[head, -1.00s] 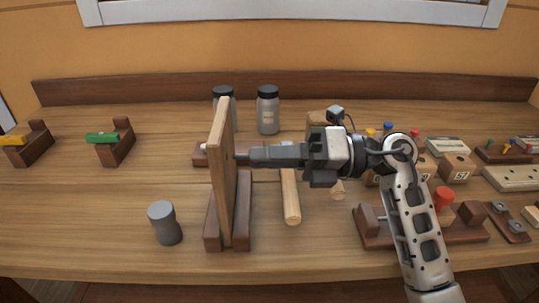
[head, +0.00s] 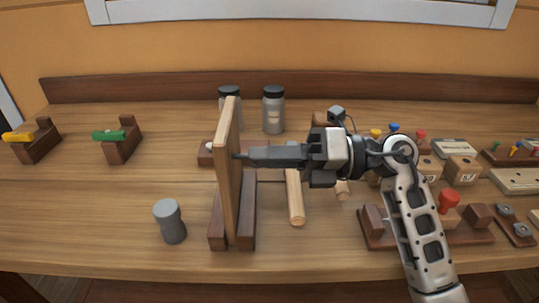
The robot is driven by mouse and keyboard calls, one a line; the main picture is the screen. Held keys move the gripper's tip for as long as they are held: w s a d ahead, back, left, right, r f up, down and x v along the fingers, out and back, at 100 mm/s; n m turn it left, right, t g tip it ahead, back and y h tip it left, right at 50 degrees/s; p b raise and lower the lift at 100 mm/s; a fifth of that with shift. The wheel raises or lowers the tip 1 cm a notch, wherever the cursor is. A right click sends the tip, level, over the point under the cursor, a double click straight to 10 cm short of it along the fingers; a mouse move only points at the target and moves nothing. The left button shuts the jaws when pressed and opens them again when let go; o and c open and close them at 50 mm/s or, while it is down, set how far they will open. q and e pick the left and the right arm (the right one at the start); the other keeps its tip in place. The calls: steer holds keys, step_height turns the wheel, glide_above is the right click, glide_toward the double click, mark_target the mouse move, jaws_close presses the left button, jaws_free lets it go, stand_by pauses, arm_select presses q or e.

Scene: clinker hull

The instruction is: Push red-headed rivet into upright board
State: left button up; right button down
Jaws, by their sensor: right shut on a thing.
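The upright board (head: 228,195) stands on edge in a dark wooden stand (head: 248,225), left of centre in the head view. My right gripper (head: 250,156) points left at the upper part of the board's right side. It is shut on a thin dark rivet, mostly hidden between the fingers. The rivet's tip is at the board's right face; I cannot tell how far it is in. No red head shows at the fingers. My left gripper is not in view.
A grey cylinder (head: 170,221) stands left of the board. A wooden-handled tool (head: 294,198) lies under my right gripper. Two dark-capped jars (head: 273,110) stand behind. A red knob (head: 449,200) is at right.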

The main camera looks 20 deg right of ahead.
steer(key=shift+w+a, duration=0.15)
steer(key=shift+a, duration=0.5)
steer(key=c, duration=1.2)
jaws_free()
steer(key=shift+c, duration=0.2)
steer(key=shift+d, duration=0.1)
steer(key=b+v, duration=0.1)
steer(key=v, duration=0.6)
steer(key=shift+d, duration=0.4)
